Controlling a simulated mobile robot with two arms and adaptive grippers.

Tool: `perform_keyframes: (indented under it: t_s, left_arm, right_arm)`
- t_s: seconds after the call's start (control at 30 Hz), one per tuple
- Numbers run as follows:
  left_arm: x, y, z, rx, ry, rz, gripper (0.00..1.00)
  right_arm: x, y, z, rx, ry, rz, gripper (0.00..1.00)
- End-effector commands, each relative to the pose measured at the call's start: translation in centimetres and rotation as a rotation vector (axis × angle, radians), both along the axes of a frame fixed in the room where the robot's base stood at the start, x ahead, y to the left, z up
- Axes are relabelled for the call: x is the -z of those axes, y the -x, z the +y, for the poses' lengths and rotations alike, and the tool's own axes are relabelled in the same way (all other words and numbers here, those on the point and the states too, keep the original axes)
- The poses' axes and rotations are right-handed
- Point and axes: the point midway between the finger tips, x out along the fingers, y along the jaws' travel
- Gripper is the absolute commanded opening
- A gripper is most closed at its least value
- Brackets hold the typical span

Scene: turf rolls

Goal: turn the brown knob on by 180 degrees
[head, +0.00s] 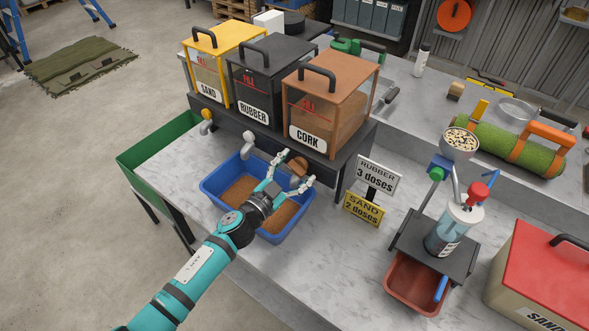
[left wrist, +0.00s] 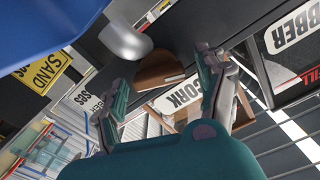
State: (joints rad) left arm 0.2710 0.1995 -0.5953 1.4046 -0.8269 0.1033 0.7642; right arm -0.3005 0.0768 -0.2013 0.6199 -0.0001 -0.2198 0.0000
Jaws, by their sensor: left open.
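The brown knob (head: 298,165) is on the front of the dark stand below the cork box (head: 335,105). My left gripper (head: 290,172) is open, with its two fingers spread on either side of the knob. In the left wrist view the round brown knob (left wrist: 160,70) shows between the two fingers, with a grey spout (left wrist: 122,43) beside it. I cannot tell whether a finger touches the knob. My right gripper is out of view.
A blue bin (head: 208,187) with brown granules stands below the knobs. The white knob (head: 248,137) and yellow knob (head: 207,115) are to the left. Dose signs (head: 378,178) stand to the right, before a pump bottle (head: 452,232). The counter's front is clear.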

Motion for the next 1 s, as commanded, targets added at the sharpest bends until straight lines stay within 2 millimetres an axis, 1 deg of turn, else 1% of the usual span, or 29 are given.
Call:
perform_keyframes:
  t_s: [0.03,0.07,0.47,0.63,0.9,1.0]
  left_arm:
    - [0.0,0.0,0.01,0.0,0.0,0.0,0.73]
    - [0.0,0.01,0.02,0.0,0.0,0.0,0.69]
    - [0.01,0.02,0.03,0.0,0.0,0.0,0.17]
    - [0.06,0.04,0.03,0.0,-0.043,-0.031,0.17]
    - [0.21,0.12,-0.06,0.001,-0.263,-0.19,0.16]
    - [0.17,0.12,-0.07,0.001,-0.299,-0.216,0.16]
  right_arm:
    - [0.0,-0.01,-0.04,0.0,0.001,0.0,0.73]
    - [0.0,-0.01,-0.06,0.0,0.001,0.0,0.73]
    - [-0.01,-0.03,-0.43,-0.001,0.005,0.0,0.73]
    - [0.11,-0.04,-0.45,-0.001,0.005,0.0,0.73]
    - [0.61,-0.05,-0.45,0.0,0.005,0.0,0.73]
    - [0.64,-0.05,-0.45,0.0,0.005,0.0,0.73]
